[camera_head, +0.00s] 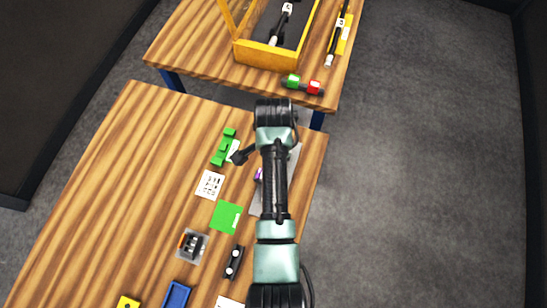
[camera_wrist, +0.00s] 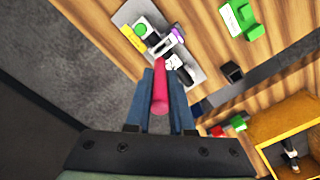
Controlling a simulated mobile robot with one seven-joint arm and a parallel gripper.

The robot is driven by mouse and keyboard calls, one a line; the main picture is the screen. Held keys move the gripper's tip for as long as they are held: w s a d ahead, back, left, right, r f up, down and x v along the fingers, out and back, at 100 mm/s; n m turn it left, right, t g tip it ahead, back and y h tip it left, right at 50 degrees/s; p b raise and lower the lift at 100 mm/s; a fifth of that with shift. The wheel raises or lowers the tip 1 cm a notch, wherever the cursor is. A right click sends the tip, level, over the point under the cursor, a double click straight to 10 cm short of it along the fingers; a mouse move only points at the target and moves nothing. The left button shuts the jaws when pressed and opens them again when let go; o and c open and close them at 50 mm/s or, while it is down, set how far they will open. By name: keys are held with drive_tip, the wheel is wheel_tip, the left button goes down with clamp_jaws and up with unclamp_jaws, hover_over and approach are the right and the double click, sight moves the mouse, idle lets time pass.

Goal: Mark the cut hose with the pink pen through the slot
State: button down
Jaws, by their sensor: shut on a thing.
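In the wrist view my gripper (camera_wrist: 161,80) is shut on the pink pen (camera_wrist: 160,92). The pen points away from the camera, toward a grey plate (camera_wrist: 192,75) with small fittings. The plate carries a white piece (camera_wrist: 165,43) with a gap, a purple piece (camera_wrist: 178,35) and a green round part (camera_wrist: 141,29). The pen's far end appears close to these fittings; I cannot tell whether it touches. In the head view my arm hides the gripper, the pen and most of the plate. I cannot pick out the cut hose or the slot with certainty.
A green holder (camera_head: 223,148), a printed card (camera_head: 210,184) and a green square (camera_head: 227,217) lie left of my arm. A yellow-framed box (camera_head: 266,56) with a dark tool and a green-and-red piece (camera_head: 303,85) are on the far table. The near table's left side is clear.

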drive_tip(key=shift+f+b, duration=1.8)
drive_tip(key=shift+f, duration=0.95)
drive_tip(key=shift+r+p, duration=0.1)
drive_tip(key=shift+p, duration=0.5)
drive_tip(key=shift+s+f+b, duration=0.1)
drive_tip(key=shift+f+b, duration=0.4)
drive_tip(key=shift+f, duration=0.45)
idle(2.0)
drive_tip(key=shift+r, duration=0.1)
wheel_tip(320, 180, up, 3)
drive_tip(key=p, duration=0.2)
drive_tip(key=shift+p, duration=0.4)
drive_tip(key=shift+r+p, duration=0.4)
drive_tip(key=shift+r, duration=1.55)
